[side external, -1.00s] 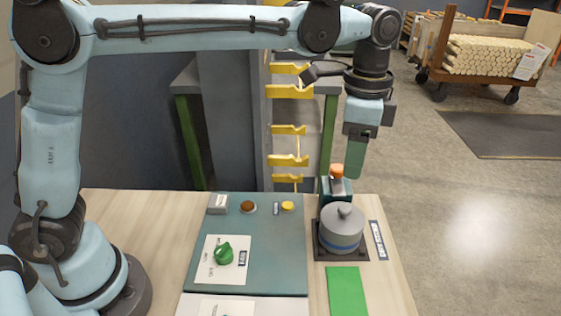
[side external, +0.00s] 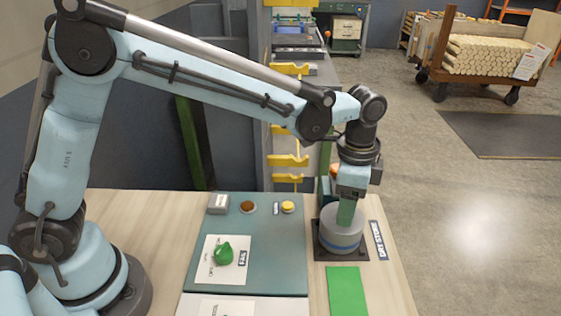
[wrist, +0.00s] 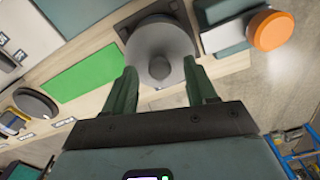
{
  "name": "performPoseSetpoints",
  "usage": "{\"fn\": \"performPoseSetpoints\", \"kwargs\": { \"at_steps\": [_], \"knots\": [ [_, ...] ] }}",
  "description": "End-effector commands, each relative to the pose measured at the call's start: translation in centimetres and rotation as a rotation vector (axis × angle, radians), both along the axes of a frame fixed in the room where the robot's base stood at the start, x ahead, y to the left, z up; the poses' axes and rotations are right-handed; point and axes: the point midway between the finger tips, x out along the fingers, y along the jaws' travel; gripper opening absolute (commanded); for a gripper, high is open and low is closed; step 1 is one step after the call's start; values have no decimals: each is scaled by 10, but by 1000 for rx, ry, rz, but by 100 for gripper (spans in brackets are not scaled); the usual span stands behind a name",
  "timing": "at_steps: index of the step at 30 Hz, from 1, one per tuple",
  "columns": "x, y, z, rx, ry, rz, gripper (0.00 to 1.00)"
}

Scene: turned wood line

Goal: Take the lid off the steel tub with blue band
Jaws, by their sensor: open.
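The steel tub with a blue band (side external: 341,242) stands on a dark square base (side external: 322,254) near the right edge of the table. Its grey lid (side external: 330,214) is on it. In the wrist view the lid (wrist: 158,42) shows from above, with its round knob (wrist: 159,67) in the middle. My gripper (side external: 345,224) is low over the lid in the side view, its green finger hiding the knob there. In the wrist view my open gripper (wrist: 160,75) has one finger on each side of the knob, apart from it.
A green mat (side external: 347,291) lies in front of the tub. A teal panel (side external: 270,250) with a green knob (side external: 223,253) and buttons is to the left. An orange-topped object (wrist: 270,30) stands close beside the tub. A label plate (side external: 377,240) lies to its right.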

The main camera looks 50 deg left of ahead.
Motion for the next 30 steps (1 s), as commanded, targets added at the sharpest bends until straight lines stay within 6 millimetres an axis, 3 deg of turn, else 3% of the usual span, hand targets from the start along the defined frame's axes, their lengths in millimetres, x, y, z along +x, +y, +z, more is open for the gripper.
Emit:
{"fn": "performPoseSetpoints", "kwargs": {
  "at_steps": [8,18,30],
  "knots": [
    [0,0,-2,0,0,0,54],
    [0,0,-2,0,0,0,1],
    [0,0,3,0,0,0,0]
  ]
}}
